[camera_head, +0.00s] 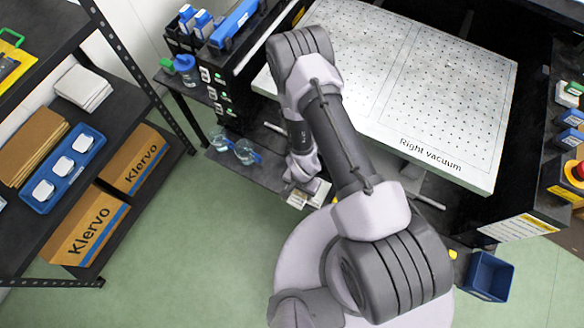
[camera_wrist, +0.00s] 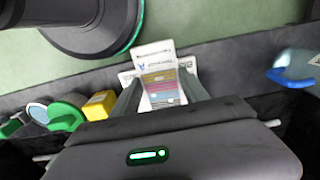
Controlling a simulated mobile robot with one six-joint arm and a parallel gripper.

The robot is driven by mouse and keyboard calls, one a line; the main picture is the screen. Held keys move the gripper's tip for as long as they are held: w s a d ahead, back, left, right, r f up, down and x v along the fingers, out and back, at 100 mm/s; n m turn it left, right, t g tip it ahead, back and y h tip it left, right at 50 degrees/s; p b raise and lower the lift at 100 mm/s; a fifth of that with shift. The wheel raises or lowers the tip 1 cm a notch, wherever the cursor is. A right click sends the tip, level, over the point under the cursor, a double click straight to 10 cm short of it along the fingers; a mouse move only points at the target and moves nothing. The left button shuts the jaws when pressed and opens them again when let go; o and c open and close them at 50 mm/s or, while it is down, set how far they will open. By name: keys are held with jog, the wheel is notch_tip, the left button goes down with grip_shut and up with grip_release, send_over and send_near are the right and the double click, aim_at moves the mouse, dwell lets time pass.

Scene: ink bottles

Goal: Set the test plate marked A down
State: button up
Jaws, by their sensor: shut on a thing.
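The test plate marked A (camera_wrist: 158,84) is a white card with coloured bands and print, between the two fingers of my gripper (camera_wrist: 162,92) in the wrist view. My gripper is shut on it. White pieces (camera_wrist: 187,63) show on both sides behind the plate; I cannot tell whether the plate touches them. In the head view my gripper (camera_head: 302,188) is low over the dark ledge (camera_head: 232,166) in front of the machine, with small whitish pieces beside it. Its fingers are mostly hidden there by my arm, and the mark cannot be read.
Glass jars (camera_head: 246,152) with blue stand left on the ledge. The wrist view shows a green-lidded item (camera_wrist: 66,114), a yellow block (camera_wrist: 99,105) and a clear-and-blue container (camera_wrist: 294,68). The white perforated bed (camera_head: 420,85) is behind; a blue bin (camera_head: 488,276) hangs right.

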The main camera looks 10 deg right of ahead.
jog(key=b, duration=0.4)
send_over(276, 173)
jog(key=shift+s+f, duration=0.15)
jog(key=shift+f, duration=0.65)
notch_tip(276, 173, down, 4)
jog(key=shift+r+b, duration=0.2)
jog(key=shift+b, duration=0.7)
jog(key=shift+r, duration=0.15)
jog(key=o, duration=1.4)
